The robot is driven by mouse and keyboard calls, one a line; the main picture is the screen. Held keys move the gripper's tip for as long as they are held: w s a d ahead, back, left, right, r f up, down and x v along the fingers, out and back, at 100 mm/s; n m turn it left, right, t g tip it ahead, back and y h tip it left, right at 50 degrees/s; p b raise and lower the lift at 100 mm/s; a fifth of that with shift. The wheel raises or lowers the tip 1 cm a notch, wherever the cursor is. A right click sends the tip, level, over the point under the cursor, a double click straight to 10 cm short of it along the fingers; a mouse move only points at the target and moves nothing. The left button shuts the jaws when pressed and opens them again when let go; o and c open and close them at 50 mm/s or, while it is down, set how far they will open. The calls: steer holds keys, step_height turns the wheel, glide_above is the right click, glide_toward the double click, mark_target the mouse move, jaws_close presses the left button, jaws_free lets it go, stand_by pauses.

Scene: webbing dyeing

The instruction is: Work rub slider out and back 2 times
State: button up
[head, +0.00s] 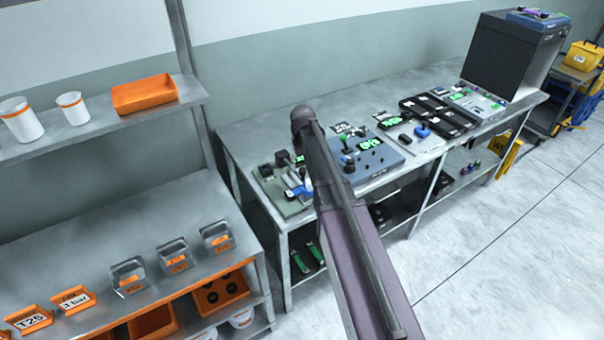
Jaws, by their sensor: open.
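A green-based device (278,198) sits at the left end of the metal bench, with dark blocks and a blue-and-white part (298,188) on it. It may be the rub tester, but the slider cannot be made out at this size. My arm crosses the middle of the head view and covers the right side of this device. My gripper cannot be made out; it is hidden behind my arm or out of the picture.
A blue panel device (375,158) with a green display stands right of my arm. Black trays (440,118) and a tall dark cabinet (508,58) are farther along the bench (240,140). A shelf (150,235) with orange bins stands at left.

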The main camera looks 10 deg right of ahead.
steer(key=shift+f+b, duration=0.75)
steer(key=shift+f, duration=0.25)
jaws_close()
